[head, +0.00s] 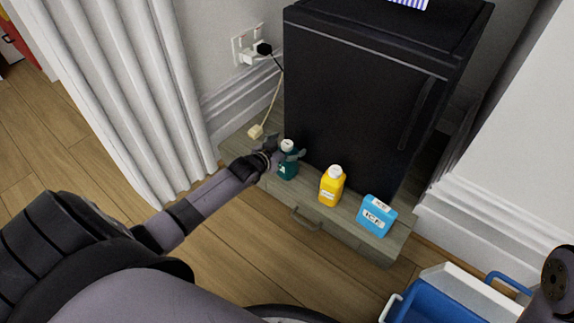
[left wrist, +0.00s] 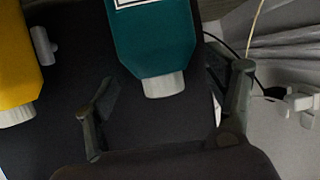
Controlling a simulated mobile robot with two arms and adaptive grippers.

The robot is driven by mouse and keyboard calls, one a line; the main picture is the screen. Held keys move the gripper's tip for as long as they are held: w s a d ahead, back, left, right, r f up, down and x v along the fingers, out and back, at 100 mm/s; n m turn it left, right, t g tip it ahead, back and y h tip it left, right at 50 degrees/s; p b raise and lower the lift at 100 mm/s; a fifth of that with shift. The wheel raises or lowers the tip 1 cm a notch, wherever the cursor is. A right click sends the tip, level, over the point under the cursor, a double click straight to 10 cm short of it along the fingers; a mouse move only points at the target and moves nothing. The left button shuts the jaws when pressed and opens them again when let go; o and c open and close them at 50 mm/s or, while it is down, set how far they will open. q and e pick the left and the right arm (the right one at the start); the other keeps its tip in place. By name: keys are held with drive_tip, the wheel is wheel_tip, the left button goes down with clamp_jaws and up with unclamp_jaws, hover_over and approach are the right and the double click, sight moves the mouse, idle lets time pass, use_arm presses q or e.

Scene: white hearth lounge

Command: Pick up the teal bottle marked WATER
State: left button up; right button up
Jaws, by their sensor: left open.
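The teal bottle (head: 288,170) with a white cap stands on the grey wooden drawer base in front of a black fridge. My left gripper (head: 281,150) is open at the bottle's upper part, partly covering it in the head view. In the left wrist view, the teal bottle (left wrist: 158,40) appears upside down, its white cap pointing toward the open left gripper (left wrist: 175,78). The cap lies between the two spread fingers, with space on both sides. Only an edge of its white label shows, so its word is not readable. My right gripper is not in view.
A yellow bottle (head: 332,187) and a blue ICE pack (head: 375,216) stand to the right on the drawer base (head: 345,235). The fridge (head: 355,100) rises close behind. A blue-and-white cooler (head: 440,300) stands at lower right.

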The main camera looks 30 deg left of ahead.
use_arm(q)
drive_tip(key=shift+w, duration=0.15)
drive_tip(key=shift+c, duration=0.4)
drive_tip(key=shift+f, duration=0.1)
clamp_jaws()
idle(0.5)
